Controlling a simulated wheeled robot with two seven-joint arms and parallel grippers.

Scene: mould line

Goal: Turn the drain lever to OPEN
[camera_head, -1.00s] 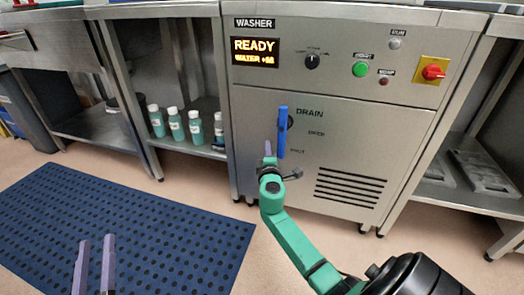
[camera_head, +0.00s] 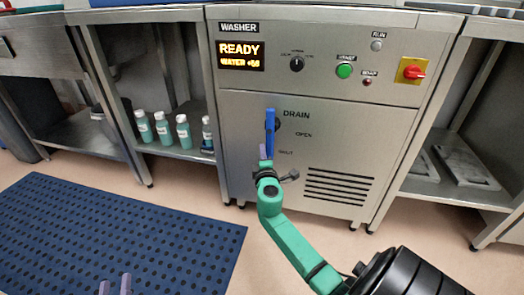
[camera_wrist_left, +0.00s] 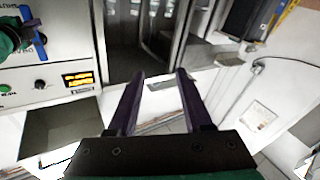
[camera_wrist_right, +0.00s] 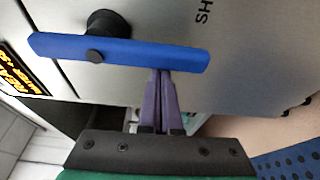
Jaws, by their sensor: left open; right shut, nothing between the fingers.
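The blue drain lever (camera_head: 270,133) stands about upright on the washer's front panel, left of the labels DRAIN, OPEN and SHUT. My right gripper (camera_head: 264,152) is shut and empty at the lever's lower end. In the right wrist view the lever (camera_wrist_right: 120,50) lies across the picture on its dark pivot, and the shut fingertips (camera_wrist_right: 161,72) are at the edge of its free end. I cannot tell if they touch it. My left gripper (camera_head: 115,285) is open and empty at the bottom of the head view; its parted fingers (camera_wrist_left: 160,78) show in the left wrist view.
The washer (camera_head: 355,130) shows READY on its display (camera_head: 240,56). A green button (camera_head: 344,71) and a red switch (camera_head: 413,71) sit on its upper panel. Several bottles (camera_head: 163,128) stand on the shelf to the left. A blue mat (camera_head: 120,235) covers the floor at left.

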